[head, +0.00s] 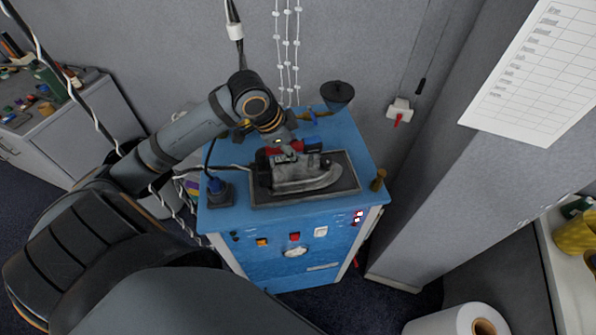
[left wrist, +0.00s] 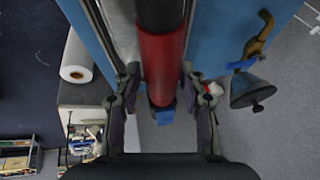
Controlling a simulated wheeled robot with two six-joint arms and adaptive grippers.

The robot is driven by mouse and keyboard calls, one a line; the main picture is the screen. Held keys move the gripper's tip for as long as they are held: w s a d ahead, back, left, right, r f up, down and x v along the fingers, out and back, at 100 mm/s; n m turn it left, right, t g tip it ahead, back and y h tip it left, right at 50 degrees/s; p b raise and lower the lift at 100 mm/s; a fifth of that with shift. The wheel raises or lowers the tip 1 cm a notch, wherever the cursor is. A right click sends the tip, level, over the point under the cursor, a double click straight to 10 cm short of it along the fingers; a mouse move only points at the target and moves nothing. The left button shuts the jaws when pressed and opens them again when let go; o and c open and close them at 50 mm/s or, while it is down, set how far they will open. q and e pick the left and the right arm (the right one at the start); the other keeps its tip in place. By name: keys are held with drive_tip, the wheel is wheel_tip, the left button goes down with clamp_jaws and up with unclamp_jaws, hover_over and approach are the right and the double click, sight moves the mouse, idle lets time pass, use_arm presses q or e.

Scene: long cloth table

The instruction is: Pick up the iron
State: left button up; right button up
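The iron (head: 305,178) has a grey metal body and a red and blue handle. It rests on a dark plate (head: 345,181) on top of a blue cabinet. My left gripper (head: 283,143) is at the iron's handle, reaching in from behind. In the left wrist view, the red handle (left wrist: 162,62) runs between the two fingers of the left gripper (left wrist: 160,84). The fingers stand on either side of it, apart, with small gaps that seem to show. My right gripper is not in view.
A grey wall stands behind. A white roll (head: 462,322) is at lower right.

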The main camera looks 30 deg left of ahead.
use_arm(q)
drive_tip(key=shift+s, duration=0.2)
drive_tip(key=shift+c, duration=2.2)
drive_tip(key=shift+w+a+f, duration=0.1)
drive_tip(key=shift+w, duration=0.1)
clamp_jaws()
drive_tip(key=shift+w, duration=0.2)
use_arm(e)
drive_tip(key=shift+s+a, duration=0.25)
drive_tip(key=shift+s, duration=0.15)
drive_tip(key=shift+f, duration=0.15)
